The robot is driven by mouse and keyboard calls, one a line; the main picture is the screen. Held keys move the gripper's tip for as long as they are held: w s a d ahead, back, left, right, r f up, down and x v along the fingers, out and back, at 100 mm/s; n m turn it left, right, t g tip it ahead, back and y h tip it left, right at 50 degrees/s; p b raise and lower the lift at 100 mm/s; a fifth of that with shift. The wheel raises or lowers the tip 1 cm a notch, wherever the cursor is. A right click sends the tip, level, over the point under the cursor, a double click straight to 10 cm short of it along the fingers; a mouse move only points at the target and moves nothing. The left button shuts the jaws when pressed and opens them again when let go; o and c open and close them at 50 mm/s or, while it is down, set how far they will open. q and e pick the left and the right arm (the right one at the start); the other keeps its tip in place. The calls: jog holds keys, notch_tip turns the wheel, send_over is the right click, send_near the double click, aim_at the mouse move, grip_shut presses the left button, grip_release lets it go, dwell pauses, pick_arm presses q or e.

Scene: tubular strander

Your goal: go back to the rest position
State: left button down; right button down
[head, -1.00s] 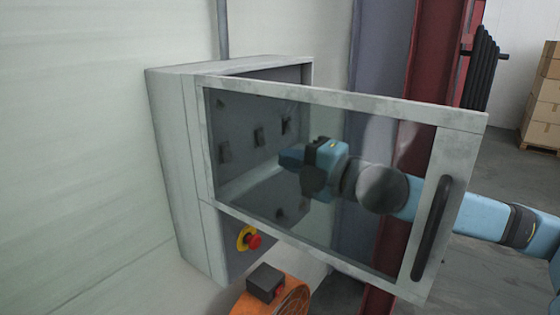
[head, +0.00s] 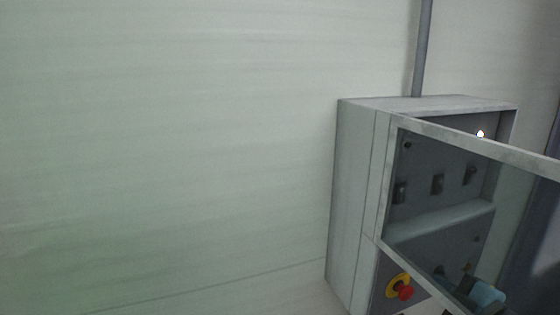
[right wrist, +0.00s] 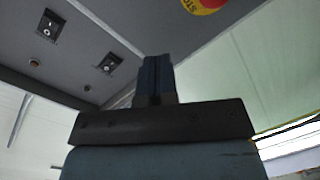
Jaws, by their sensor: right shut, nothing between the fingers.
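My right gripper (right wrist: 154,72) points up the right wrist view, its fingers together and empty. Beyond it are the grey panel and dark switches of the control cabinet. In the head view the grey cabinet (head: 355,200) stands at the right against the pale wall. Its framed glass door (head: 470,145) is swung open. A blue part of my right arm (head: 487,295) shows through the glass at the bottom; the fingers cannot be made out there. My left gripper is in neither view.
A red emergency-stop button (head: 405,293) on a yellow ring sits low on the cabinet front. A small white light (head: 480,134) glows at the cabinet's upper right. A grey conduit (head: 421,50) rises above it. The wall to the left is clear.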

jog(key=s+a+f+m+g+h+p, duration=0.1)
jog(key=s+a+f+m, duration=0.15)
jog(key=f, duration=0.65)
jog(key=s+a+f+m+g+p, duration=0.1)
jog(key=s+f+m, duration=0.3)
jog(key=f, duration=0.4)
jog(key=s+a+f+m+g, duration=0.1)
jog(key=s+a+f+m, duration=0.2)
jog(key=s+f, duration=0.3)
jog(key=s+a+f+m+g+h+p, duration=0.1)
jog(key=s+a+f+m, duration=0.2)
jog(key=s+f, duration=0.4)
jog(key=shift+a+f+g, duration=0.3)
jog(key=shift+a+f, duration=0.45)
